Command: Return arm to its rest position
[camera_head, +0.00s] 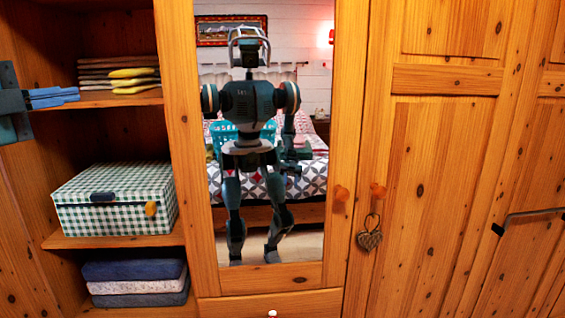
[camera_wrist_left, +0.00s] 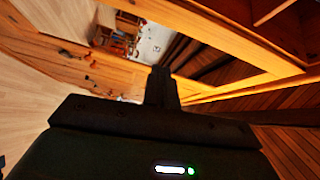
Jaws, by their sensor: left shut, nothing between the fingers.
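My left gripper (camera_head: 76,95) comes in from the left edge of the head view, its blue-grey fingers pointing right in front of the open shelves. It is shut and holds nothing. In the left wrist view, its dark closed fingers (camera_wrist_left: 161,75) stand upright at the middle of the picture. My right gripper does not show directly. My reflection (camera_head: 250,115) stands in the wardrobe mirror.
Folded cloths (camera_head: 120,85) lie on the upper shelf near the left fingers. A green checked box (camera_head: 110,215) sits on the shelf below, above folded textiles (camera_head: 137,286). The wooden wardrobe door (camera_head: 440,160) with a heart pendant (camera_head: 369,240) closes off the right.

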